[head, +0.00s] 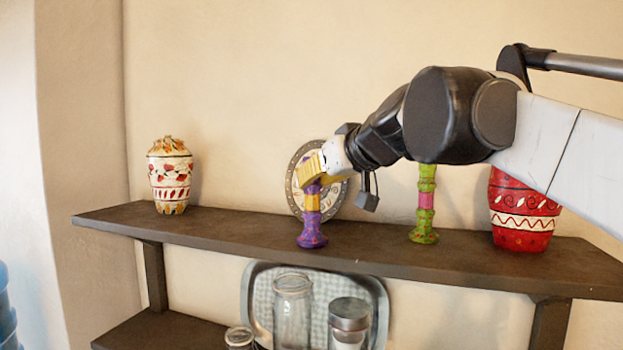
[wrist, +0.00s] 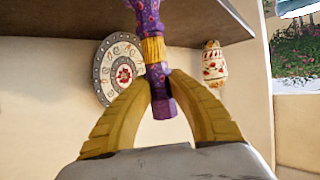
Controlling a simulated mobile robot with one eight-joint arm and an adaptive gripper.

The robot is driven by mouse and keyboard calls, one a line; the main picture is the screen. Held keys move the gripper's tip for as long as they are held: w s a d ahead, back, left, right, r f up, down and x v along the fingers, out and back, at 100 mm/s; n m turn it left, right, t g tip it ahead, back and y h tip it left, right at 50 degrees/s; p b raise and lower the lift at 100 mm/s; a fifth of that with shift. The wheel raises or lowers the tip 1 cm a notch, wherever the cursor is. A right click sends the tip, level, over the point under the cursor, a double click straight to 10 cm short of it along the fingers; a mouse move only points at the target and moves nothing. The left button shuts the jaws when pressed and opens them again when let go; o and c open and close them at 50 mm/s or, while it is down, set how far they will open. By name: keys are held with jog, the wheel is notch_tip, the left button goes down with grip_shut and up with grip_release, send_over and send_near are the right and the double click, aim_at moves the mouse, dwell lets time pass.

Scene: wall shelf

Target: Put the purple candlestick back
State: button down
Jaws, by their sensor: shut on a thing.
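The purple candlestick (head: 312,232), with a yellow middle band, is upright over the upper shelf board (head: 375,250), in front of the round decorated plate. Its base looks at or very near the board; I cannot tell if it touches. My gripper (head: 314,172) is shut on its upper part, coming from the right. In the wrist view, the yellow fingers (wrist: 161,82) close around the narrow part of the candlestick (wrist: 158,72). That view is upside down, with the base toward the top edge, partly cut off.
The round plate (head: 296,197) leans on the wall. A green-pink candlestick (head: 425,225) and a red vase (head: 522,220) stand to the right, partly behind my arm. A cream vase (head: 170,180) stands far left, with free board between. Glass jars (head: 292,315) and a tray (head: 378,300) are below.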

jog(key=c, duration=1.4)
grip_release()
jog(key=shift+f, duration=0.1)
jog(key=b+v, duration=0.2)
jog(key=v, duration=1)
jog(key=s+d+f+m+g+h, duration=0.1)
jog(key=s+d+f, duration=0.3)
jog(key=f, duration=1.1)
jog(key=s+d+f+m+g+h, duration=0.2)
jog(key=s+f, duration=0.5)
jog(key=f, duration=0.9)
jog(key=s+d+f+m+g+h, duration=0.1)
jog(key=s+d+f, duration=0.5)
jog(key=f, duration=1)
jog(key=shift+s+d+m+g+h, duration=0.2)
jog(key=shift+m+h, duration=0.25)
jog(key=shift+h, duration=0.25)
jog(key=shift+s+d+m+g+h, duration=0.1)
jog(key=shift+m+g+h, duration=0.1)
jog(key=shift+m+h, duration=0.4)
jog(key=shift+f, duration=0.1)
notch_tip(320, 180, down, 37)
jog(key=b, duration=3.6)
jog(key=shift+a+b, duration=0.1)
jog(key=shift+b, duration=0.3)
